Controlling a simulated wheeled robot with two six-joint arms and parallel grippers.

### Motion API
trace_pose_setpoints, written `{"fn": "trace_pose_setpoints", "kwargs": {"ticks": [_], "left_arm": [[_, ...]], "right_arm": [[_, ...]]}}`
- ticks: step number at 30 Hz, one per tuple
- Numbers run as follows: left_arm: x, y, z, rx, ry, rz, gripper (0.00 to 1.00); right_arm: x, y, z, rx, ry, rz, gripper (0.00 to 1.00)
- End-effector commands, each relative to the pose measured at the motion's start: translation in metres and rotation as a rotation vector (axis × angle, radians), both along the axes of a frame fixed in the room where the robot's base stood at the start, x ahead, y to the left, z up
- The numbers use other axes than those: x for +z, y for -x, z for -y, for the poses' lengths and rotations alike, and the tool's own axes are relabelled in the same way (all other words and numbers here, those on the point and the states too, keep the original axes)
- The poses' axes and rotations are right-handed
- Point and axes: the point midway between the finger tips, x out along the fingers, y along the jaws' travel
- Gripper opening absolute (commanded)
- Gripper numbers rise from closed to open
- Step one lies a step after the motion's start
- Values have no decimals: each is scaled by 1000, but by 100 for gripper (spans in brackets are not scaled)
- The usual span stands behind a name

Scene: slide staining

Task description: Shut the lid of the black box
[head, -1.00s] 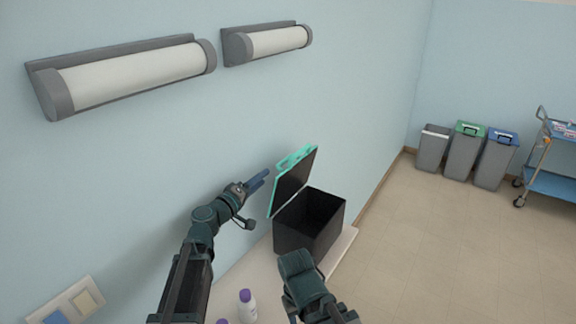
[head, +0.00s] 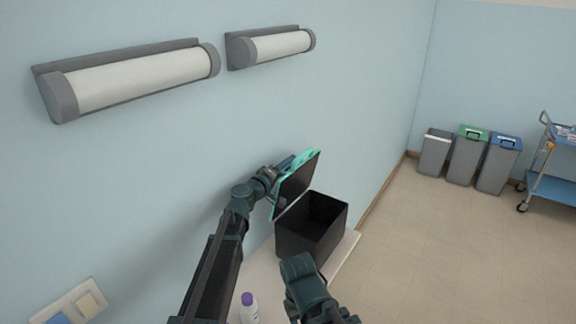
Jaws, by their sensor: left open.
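The black box (head: 306,240) stands on a pale bench against the wall. Its lid (head: 296,184), dark inside with a teal rim, stands raised and leans to the left, so the box is open. My left gripper (head: 284,164) is behind the lid, between it and the wall. Its fingers are partly hidden by the lid; they are open, and I cannot tell whether they touch it. My right arm (head: 304,280) is in front of the box, low in the view; its gripper does not show.
A white bottle with a purple cap (head: 248,308) stands on the bench (head: 262,272) near my left arm. Two wall lamps (head: 140,78) hang above. Several grey bins (head: 467,158) and a blue trolley (head: 552,186) stand at the far right. The floor between is clear.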

Motion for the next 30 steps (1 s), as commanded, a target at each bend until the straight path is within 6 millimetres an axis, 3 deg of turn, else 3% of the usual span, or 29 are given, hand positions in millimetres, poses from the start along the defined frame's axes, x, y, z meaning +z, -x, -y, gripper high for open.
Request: {"fn": "trace_pose_setpoints", "kwargs": {"ticks": [12,21,30], "left_arm": [[0,-6,4,0,0,0,50],[0,-5,4,0,-1,1,0],[0,-5,4,0,-2,0,0]], "right_arm": [[0,0,0,0,0,0,50],[0,0,0,0,0,0,50],[0,0,0,0,0,0,50]]}}
